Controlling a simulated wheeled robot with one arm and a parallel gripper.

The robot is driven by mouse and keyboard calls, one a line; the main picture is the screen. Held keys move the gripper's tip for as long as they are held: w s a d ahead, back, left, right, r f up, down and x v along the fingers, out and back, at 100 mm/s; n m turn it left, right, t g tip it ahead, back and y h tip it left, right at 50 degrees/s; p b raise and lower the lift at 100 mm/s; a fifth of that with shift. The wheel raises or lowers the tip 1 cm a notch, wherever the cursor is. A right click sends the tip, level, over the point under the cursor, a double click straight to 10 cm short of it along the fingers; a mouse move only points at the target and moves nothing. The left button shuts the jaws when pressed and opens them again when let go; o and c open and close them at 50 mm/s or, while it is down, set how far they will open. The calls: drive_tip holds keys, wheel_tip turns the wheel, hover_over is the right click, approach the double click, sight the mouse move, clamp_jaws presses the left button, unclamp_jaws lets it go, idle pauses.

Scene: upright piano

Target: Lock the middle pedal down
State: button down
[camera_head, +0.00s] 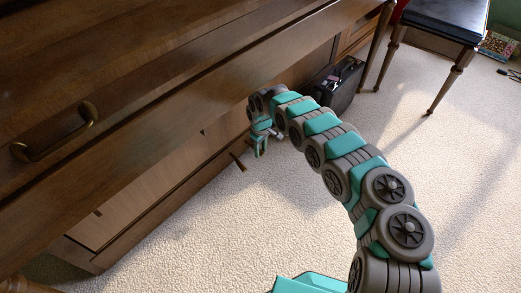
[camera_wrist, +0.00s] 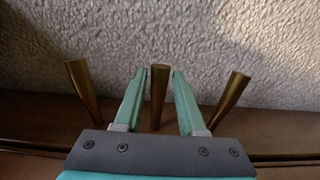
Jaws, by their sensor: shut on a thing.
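Three brass pedals show in the wrist view: the left pedal (camera_wrist: 82,85), the middle pedal (camera_wrist: 159,95) and the right pedal (camera_wrist: 232,97). My gripper (camera_wrist: 159,73) has one teal finger on each side of the middle pedal and is shut on it. The pedal's rounded tip shows between the fingertips. The outer pedals are outside the fingers. In the head view, my gripper (camera_head: 262,146) is low by the piano's base, and one outer pedal (camera_head: 238,161) sticks out beside it. The other pedals are hidden there by my gripper and arm.
The upright piano (camera_head: 150,180) fills the left, its wooden ledge overhanging the pedals. A dark case (camera_head: 343,84) stands on the carpet beyond my arm. A piano bench (camera_head: 440,20) stands at the upper right. The carpet (camera_head: 215,235) in front is clear.

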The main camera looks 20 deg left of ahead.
sight(261, 152)
idle(0.7)
drive_tip(key=shift+s+f+b, duration=0.1)
drive_tip(key=shift+f+b, duration=0.25)
drive_tip(key=shift+f, duration=1.15)
drive_tip(key=shift+c, duration=2.4)
unclamp_jaws()
drive_tip(key=shift+r, duration=0.1)
wheel_tip(261, 152, up, 8)
drive_tip(key=shift+f+p, duration=0.1)
drive_tip(key=shift+p, duration=0.55)
drive_tip(key=shift+d, duration=0.1)
